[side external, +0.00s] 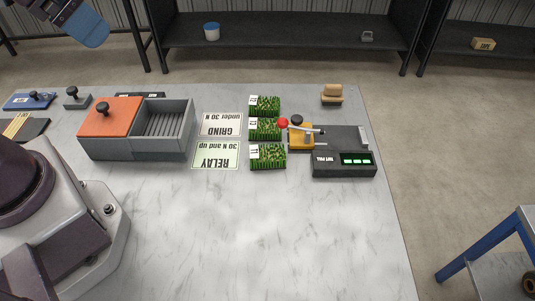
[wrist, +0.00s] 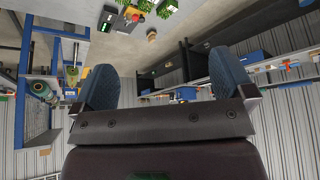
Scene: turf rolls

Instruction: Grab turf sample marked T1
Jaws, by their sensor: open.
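Three green turf samples stand in a column on the marble table in the side external view. The near one (side external: 269,157) has a small upside-down tag that seems to read T1. The middle sample (side external: 268,131) and the far sample (side external: 267,104) also carry small white tags, hard to read. My gripper is high at the top left, only partly in frame, with a blue finger showing. In the wrist view my gripper (wrist: 164,82) is open, with nothing between its blue fingers. It is far from the samples, which show small at the top edge.
A tester with a red-knobbed lever (side external: 343,155) stands just right of the samples. RELAY (side external: 215,156) and GRIND (side external: 221,124) cards lie left of them. A grey two-bay box (side external: 163,145) with an orange lid (side external: 110,117) is farther left. The table's front middle is clear.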

